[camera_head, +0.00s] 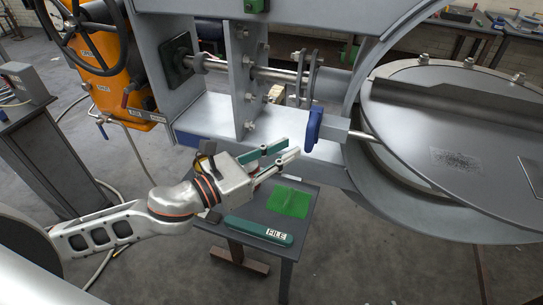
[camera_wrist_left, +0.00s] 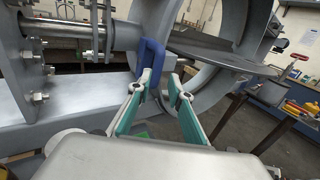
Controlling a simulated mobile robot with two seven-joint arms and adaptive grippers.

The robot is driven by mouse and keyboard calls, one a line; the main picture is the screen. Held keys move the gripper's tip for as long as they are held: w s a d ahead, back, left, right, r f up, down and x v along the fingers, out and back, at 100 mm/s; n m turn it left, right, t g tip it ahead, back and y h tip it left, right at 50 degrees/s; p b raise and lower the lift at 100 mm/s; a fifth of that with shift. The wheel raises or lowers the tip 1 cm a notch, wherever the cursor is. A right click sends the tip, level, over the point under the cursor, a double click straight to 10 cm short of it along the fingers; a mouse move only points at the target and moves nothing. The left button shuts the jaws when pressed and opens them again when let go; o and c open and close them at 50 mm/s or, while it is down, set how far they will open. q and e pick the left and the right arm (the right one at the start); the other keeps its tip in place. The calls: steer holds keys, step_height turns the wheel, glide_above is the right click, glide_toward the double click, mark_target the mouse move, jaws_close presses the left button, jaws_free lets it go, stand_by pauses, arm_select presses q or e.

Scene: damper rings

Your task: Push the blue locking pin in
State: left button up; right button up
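The blue locking pin (camera_head: 314,125) shows as a blue handle at the right end of the grey frame in the head view. A grey block and a bright rod lie to its right, beside the large round disc (camera_head: 450,140). My left gripper (camera_head: 289,149) is below and left of the handle, its fingers pointing toward it. In the left wrist view the blue handle (camera_wrist_left: 151,62) stands upright just beyond the fingertips of the left gripper (camera_wrist_left: 156,84). The fingers are apart with nothing between them. Whether a fingertip touches the handle I cannot tell. My right gripper is not in view.
A small table (camera_head: 262,207) below my left gripper carries a green piece (camera_head: 288,202) and a green tool marked FILE (camera_head: 258,230). Grey frame plates (camera_head: 243,75) and a shaft stand above. An orange machine (camera_head: 100,65) with a handwheel is at the left.

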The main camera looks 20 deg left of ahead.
arm_select(q)
steer(key=shift+v, duration=1.75)
steer(key=shift+s, duration=0.1)
